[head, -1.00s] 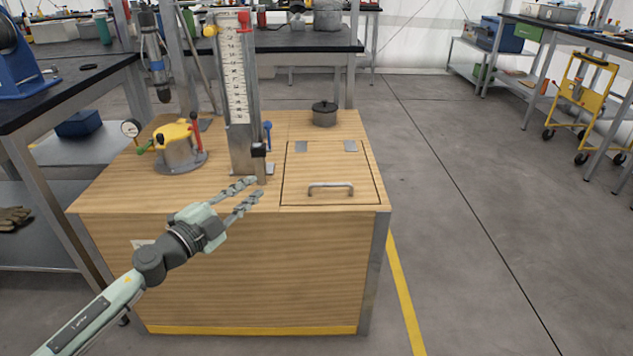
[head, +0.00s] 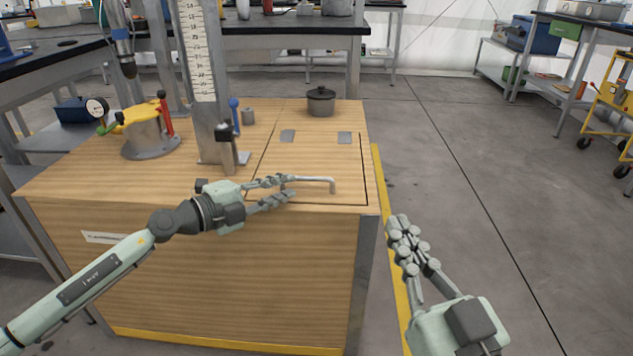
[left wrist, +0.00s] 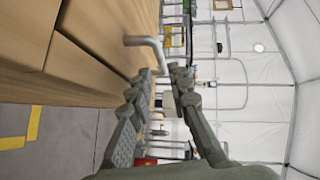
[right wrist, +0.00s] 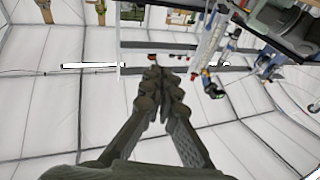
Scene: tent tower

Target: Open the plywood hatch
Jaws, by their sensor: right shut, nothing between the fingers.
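The plywood hatch (head: 318,160) lies closed and flush in the right part of the wooden cabinet top. My left gripper (head: 288,187) is at the left end of the handle, fingers pointing right. In the left wrist view its fingers (left wrist: 163,75) are apart, with the handle (left wrist: 150,44) just beyond the tips; I cannot tell whether they touch. My right gripper (head: 401,232) is shut and empty, right of the cabinet; its fingertips meet in the right wrist view (right wrist: 159,86).
A dark lidded pot (head: 320,102) stands behind the hatch. A metal column with a scale (head: 203,70) and a yellow-topped device (head: 148,130) stand left of it on the cabinet top (head: 90,180). The floor (head: 450,150) right of the cabinet is clear.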

